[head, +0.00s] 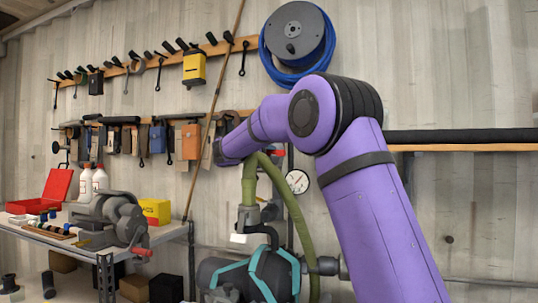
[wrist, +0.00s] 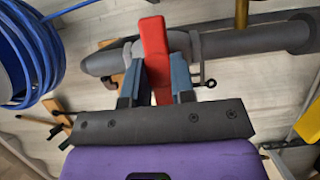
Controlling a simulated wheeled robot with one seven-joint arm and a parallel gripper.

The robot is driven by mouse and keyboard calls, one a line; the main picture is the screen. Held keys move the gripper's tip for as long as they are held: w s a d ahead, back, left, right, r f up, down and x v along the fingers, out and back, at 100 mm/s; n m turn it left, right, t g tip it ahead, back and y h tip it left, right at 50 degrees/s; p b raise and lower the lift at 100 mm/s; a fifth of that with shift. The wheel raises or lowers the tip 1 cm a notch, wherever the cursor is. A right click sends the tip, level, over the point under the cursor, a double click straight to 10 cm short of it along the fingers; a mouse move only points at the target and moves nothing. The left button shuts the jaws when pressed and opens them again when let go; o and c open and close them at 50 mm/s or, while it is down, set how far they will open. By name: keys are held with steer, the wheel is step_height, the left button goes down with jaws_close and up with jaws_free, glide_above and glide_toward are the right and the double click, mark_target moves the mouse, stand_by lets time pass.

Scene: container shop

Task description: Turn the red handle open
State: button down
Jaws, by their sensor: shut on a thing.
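The red handle (wrist: 154,38) is a flat bar on a grey pipe (wrist: 222,47) in the wrist view. My gripper (wrist: 159,64) has its two blue-grey fingers on either side of the handle and is shut on it. The handle's upper end sticks out beyond the fingertips, across the pipe. In the head view a small bit of red handle (head: 277,153) shows just right of my wrist, in front of the wall piping. My fingers are mostly hidden there by my arm.
A green hose (head: 283,195) hangs just below, with a pressure gauge (head: 298,181) to its right. A blue hose reel (head: 297,35) is above. A workbench (head: 160,232) with a vise (head: 112,215) stands at left, under a tool rack.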

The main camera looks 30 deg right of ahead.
steer(key=m+y, duration=0.2)
steer(key=m, duration=0.2)
steer(key=shift+r, duration=0.15)
steer(key=m+t+y, duration=0.1)
steer(key=m, duration=0.2)
steer(key=shift+s+m+y, duration=0.1)
steer(key=shift+m+y, duration=0.2)
steer(key=m+y, duration=0.1)
steer(key=m+t, duration=0.1)
steer(key=m, duration=0.1)
steer(key=shift+s+d+r+y, duration=0.1)
steer(key=shift+r+y, duration=0.05)
steer(key=shift+y, duration=0.25)
steer(key=shift+m+t+y, duration=0.6)
steer(key=shift+m+t, duration=0.1)
steer(key=shift+m, duration=0.6)
steer(key=shift+d, duration=0.1)
steer(key=c, duration=1)
jaws_free()
steer(key=shift+o, duration=0.2)
